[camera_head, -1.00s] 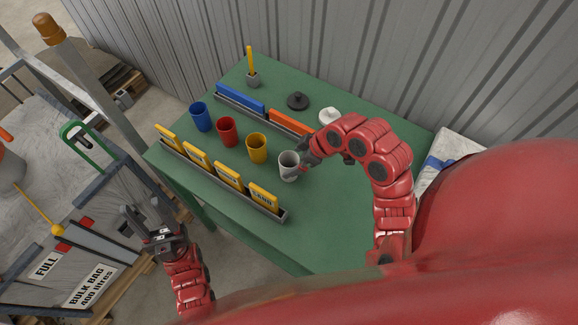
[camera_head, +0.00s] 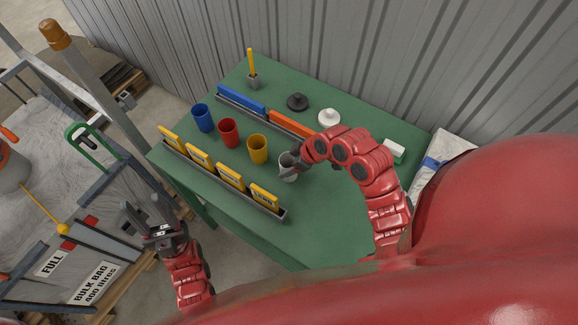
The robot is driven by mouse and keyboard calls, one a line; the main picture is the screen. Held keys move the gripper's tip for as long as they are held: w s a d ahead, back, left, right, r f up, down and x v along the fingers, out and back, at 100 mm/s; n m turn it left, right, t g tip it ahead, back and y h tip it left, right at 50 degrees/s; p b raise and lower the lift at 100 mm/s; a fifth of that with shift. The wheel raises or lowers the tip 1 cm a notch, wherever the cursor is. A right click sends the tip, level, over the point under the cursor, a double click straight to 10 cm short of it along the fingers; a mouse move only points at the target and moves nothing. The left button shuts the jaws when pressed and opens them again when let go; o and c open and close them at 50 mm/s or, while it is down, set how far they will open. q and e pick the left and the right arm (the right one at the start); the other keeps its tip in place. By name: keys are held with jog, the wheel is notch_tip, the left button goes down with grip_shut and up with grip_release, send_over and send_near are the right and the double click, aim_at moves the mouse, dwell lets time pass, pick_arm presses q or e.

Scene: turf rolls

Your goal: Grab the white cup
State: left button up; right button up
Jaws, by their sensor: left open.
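The white cup (camera_head: 285,174) stands on the green table (camera_head: 330,215), at the right end of a row of cups. My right gripper (camera_head: 291,164) is at the cup, coming from its right side, and its fingers cover part of the rim and wall. The fingers overlap the cup in the picture, so I cannot tell whether they are closed on it. My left gripper (camera_head: 147,212) is open and empty, off the table's left side and far from the cup.
Yellow (camera_head: 258,149), red (camera_head: 229,132) and blue (camera_head: 203,117) cups stand left of the white cup. A rack with yellow cards (camera_head: 230,176) runs along the front.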

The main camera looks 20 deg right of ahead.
jog(key=c, duration=0.6)
jog(key=shift+o, duration=0.2)
